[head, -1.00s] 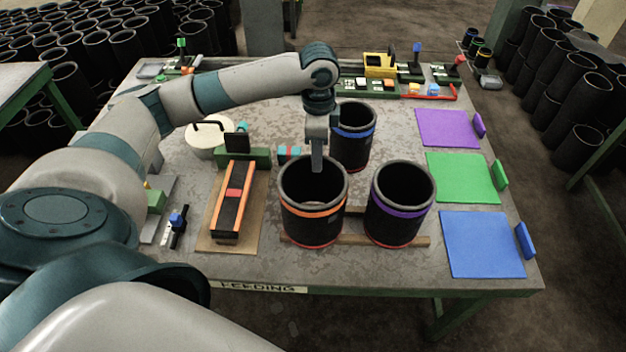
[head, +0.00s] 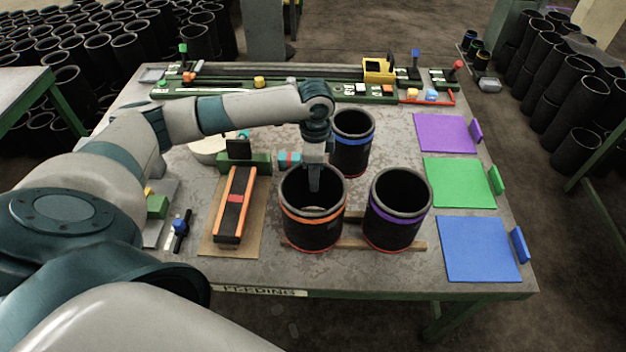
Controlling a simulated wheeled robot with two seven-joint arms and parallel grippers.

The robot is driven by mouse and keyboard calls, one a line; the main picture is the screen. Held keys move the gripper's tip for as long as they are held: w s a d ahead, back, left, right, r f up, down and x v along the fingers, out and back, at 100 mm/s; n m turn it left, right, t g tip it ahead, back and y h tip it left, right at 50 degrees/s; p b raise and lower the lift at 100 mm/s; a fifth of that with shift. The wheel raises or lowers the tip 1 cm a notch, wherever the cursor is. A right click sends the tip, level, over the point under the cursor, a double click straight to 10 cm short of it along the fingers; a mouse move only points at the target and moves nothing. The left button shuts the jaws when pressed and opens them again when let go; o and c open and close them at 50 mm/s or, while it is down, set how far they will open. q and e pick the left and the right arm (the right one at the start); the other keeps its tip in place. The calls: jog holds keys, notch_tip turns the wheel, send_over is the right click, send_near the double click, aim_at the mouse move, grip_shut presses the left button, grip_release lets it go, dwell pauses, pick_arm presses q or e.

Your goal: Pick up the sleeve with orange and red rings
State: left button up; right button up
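The sleeve with orange and red rings (head: 312,228) stands upright on the table, a black open cylinder with an orange ring near its upper part and a red ring at its base. My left gripper (head: 314,184) points down at the sleeve's far rim, its fingertip part reaching to or below the rim's level. I cannot tell whether it touches the wall or how far its fingers are apart. My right gripper is not in view.
A purple-ringed sleeve (head: 397,215) stands close on the right, on a wooden strip (head: 350,243). A blue-ringed sleeve (head: 352,150) stands behind. Purple (head: 443,133), green (head: 458,182) and blue (head: 477,249) mats lie on the right. An orange-edged fixture (head: 236,203) lies left.

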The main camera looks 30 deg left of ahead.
pick_arm(q)
grip_shut()
jog(key=shift+r, duration=0.1)
dwell(1.3)
